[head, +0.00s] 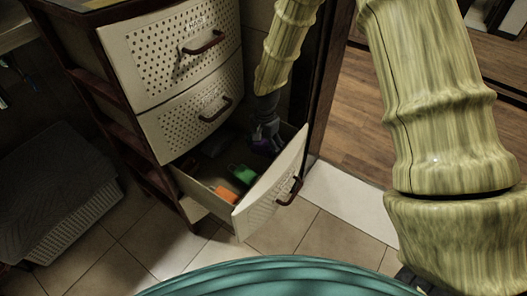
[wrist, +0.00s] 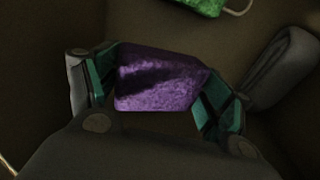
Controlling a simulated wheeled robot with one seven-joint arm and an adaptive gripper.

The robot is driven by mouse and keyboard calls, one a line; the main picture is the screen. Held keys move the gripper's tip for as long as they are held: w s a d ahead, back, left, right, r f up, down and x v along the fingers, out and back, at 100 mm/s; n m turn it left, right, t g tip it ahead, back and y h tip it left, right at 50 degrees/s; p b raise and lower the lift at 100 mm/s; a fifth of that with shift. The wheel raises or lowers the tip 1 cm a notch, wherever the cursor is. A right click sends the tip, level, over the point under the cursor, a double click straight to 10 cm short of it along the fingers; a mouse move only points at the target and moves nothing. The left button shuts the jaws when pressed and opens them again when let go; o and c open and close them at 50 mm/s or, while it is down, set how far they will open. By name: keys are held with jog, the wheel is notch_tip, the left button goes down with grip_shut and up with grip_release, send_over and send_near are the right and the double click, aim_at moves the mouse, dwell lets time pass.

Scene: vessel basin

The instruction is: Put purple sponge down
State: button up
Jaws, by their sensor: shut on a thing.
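A purple sponge (wrist: 160,80) sits between the two teal-padded fingers of my gripper (wrist: 158,88) in the wrist view. The gripper is shut on it, with a finger on each side. In the head view my gripper (head: 266,136) reaches down into the open bottom drawer (head: 262,197), near its right back part. The sponge shows there only as a small dark purple patch (head: 262,148) beneath the fingers. I cannot tell whether the sponge touches the drawer floor.
In the drawer lie a green item (head: 242,171) and an orange item (head: 226,193). The wrist view shows a green item (wrist: 202,5) with a pale loop and a grey object (wrist: 284,68) beside my right finger. Two shut drawers (head: 175,50) are above. A dark-covered basket (head: 60,190) stands left.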

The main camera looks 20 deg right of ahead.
notch_tip(320, 180, up, 4)
jog(key=shift+r+p, duration=0.25)
jog(key=shift+p, duration=0.35)
jog(key=s+r+n+p, duration=0.2)
jog(key=r+n+p, duration=0.1)
jog(key=r+p, duration=0.5)
jog(key=s+a+r+n+p, duration=0.1)
jog(key=r+n+p, duration=0.3)
jog(key=r+p, duration=0.5)
jog(key=s+a+r+n+p, duration=0.1)
jog(key=s+r+n+p, duration=0.2)
jog(key=r+p, duration=0.5)
jog(key=p, duration=0.5)
jog(key=shift+s+r+n, duration=0.3)
jog(key=shift+r, duration=0.05)
dwell(1.0)
jog(key=shift+f, duration=0.1)
dwell(0.7)
jog(key=m+b, duration=0.9)
jog(key=b, duration=1.9)
send_over(264, 144)
jog(key=f, duration=2.3)
jog(key=shift+s+f, duration=0.3)
jog(key=shift+w+f+m+b, duration=0.15)
jog(key=shift+f+m+b, duration=0.25)
jog(key=shift+f+b, duration=0.15)
jog(key=shift+w+f+m+b, duration=0.15)
jog(key=shift+f+m+b, duration=0.25)
jog(key=shift+f+b, duration=0.1)
